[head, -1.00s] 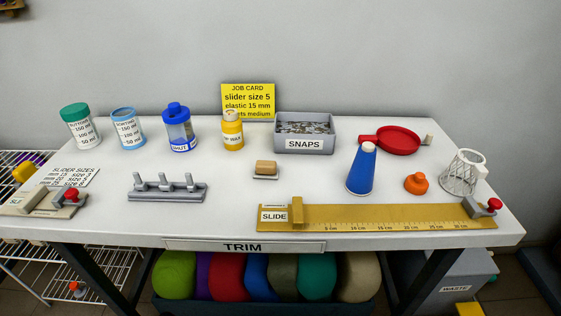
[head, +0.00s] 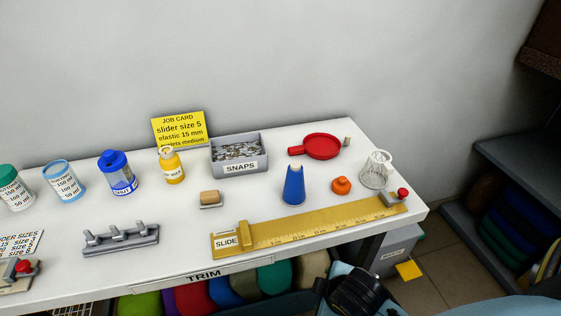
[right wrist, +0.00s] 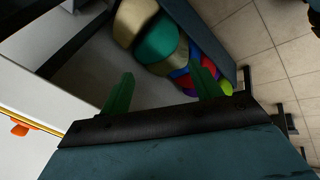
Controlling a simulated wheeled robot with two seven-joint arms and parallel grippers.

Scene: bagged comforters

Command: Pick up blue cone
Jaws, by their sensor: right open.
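The blue cone (head: 293,186) stands upright on the white table in the head view, with a pale top. It is behind the yellow slide ruler and left of a small orange object. My right gripper shows in the right wrist view (right wrist: 160,92) with two green fingers apart and nothing between them. It is off the table's front side, facing the bagged rolls under the table. The cone does not show in the right wrist view. In the head view part of my right arm (head: 360,292) shows at the bottom, below the table edge. My left gripper is not in view.
The yellow slide ruler (head: 320,220) lies along the table front. A waste bin (head: 398,247) stands below right.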

